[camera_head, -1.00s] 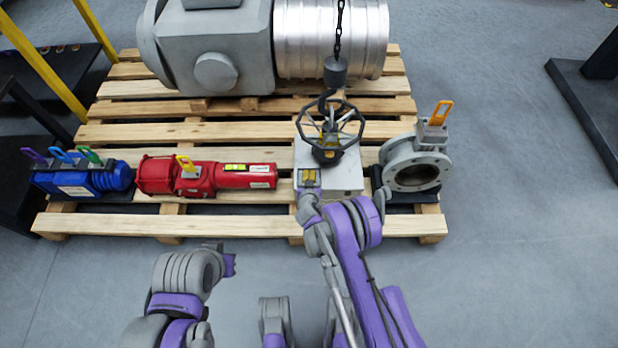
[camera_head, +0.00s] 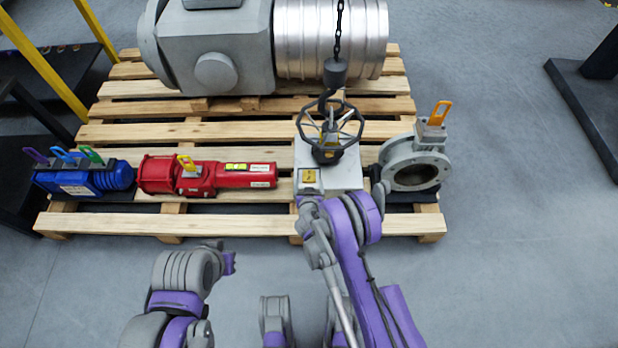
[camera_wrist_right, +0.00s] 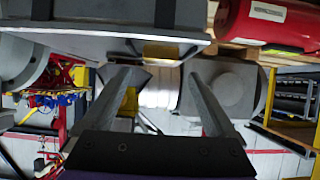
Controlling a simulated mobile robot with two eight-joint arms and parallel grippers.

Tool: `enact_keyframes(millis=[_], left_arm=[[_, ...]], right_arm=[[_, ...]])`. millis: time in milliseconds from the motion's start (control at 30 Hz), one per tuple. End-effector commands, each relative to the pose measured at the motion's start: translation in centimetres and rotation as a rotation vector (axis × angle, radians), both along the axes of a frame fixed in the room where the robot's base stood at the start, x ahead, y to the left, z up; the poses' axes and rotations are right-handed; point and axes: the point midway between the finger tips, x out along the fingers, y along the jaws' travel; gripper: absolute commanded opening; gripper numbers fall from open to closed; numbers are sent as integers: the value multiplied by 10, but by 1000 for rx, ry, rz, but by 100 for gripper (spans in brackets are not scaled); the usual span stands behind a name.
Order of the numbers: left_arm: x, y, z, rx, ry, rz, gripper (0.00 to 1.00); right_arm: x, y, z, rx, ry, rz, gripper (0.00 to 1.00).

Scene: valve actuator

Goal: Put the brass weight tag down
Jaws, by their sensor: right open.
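The brass weight tag (camera_head: 309,176) is a small yellow-gold plate at the near left corner of the white-grey box (camera_head: 345,172) under the handwheel (camera_head: 330,135). In the right wrist view a yellow patch (camera_wrist_right: 160,51) at the box's edge looks like the same tag. My right gripper (camera_wrist_right: 162,77) is open, with its two grey fingers apart and nothing between them. In the head view its arm reaches up to just in front of the tag, and the fingers are hard to make out.
A red actuator (camera_head: 220,176) and a blue one (camera_head: 95,181) lie left on the wooden pallet (camera_head: 120,222). A grey flanged valve (camera_head: 415,166) stands close right of the box. A hook (camera_head: 326,100) on a chain hangs at the handwheel.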

Motion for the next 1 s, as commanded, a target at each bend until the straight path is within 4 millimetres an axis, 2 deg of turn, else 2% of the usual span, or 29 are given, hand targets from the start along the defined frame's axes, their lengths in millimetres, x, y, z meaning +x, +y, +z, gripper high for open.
enact_keyframes(millis=[33,167,233,400,600,867,1000], left_arm=[[0,0,5,0,-2,0,0],[-1,0,10,0,-3,0,0],[1,0,-10,0,3,0,0],[4,0,-31,0,10,0,0],[5,0,-40,0,12,0,0],[5,0,-40,0,12,0,0],[5,0,-40,0,12,0,0]], right_arm=[[-12,0,10,0,-1,1,92],[-41,0,25,1,-1,2,92],[-44,0,20,-2,2,1,92],[-55,0,26,-1,2,0,92],[-62,0,32,1,0,0,92],[-62,-2,37,-1,2,-3,92],[-57,-18,58,-16,32,-27,92]])
